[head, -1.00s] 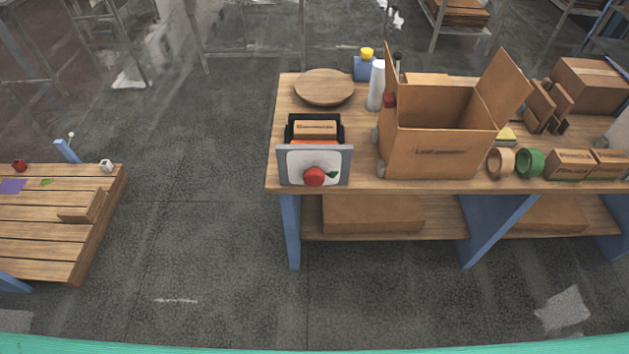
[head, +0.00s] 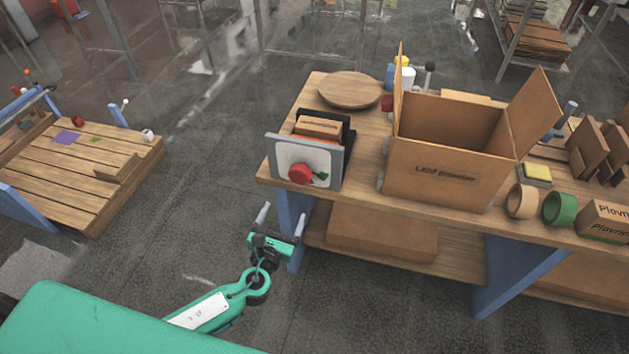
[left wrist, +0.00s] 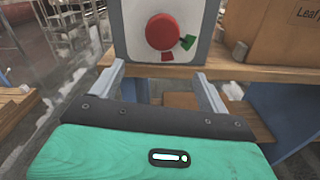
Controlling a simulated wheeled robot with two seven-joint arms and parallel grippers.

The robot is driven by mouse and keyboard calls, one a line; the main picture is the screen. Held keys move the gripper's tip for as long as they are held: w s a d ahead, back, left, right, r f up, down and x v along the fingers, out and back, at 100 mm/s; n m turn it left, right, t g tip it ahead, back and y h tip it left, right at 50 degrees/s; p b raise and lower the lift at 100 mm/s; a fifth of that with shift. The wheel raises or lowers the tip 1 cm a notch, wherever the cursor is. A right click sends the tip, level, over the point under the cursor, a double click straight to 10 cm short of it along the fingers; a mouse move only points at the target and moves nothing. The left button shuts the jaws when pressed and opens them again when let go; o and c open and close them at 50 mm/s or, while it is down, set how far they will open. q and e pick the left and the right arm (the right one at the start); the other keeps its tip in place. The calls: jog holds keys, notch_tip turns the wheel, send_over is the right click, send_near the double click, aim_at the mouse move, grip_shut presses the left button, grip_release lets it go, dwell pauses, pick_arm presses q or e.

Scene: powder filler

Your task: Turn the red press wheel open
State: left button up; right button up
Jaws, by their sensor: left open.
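The red press wheel (head: 300,173) sits on the front of a grey and white panel (head: 329,159) at the near left corner of the wooden bench. A small green pointer (head: 320,176) shows just right of the wheel. The wheel also shows in the left wrist view (left wrist: 162,31), with a red mark below it and the green marker at its lower right. My left gripper (head: 283,217) is open and empty, below and in front of the panel, apart from the wheel. Its two fingers (left wrist: 162,83) point toward the panel. My right gripper is out of view.
An open cardboard box (head: 445,176) stands right of the panel on the bench (head: 360,190). A round wooden board (head: 350,90) lies behind. Tape rolls (head: 558,208) are at right. A low slatted table (head: 70,190) stands at left, with clear floor between.

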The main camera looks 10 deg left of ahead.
aim_at(298, 180)
pick_arm(q)
jog(key=w, duration=0.4)
jog(key=w+p, duration=0.1)
jog(key=w, duration=0.4)
jog(key=w+r+p, duration=0.1)
jog(key=w, duration=0.3)
jog(key=shift+w+d, duration=0.35)
jog(key=shift+w, duration=0.05)
jog(key=c, duration=1)
jog(key=shift+f, duration=0.1)
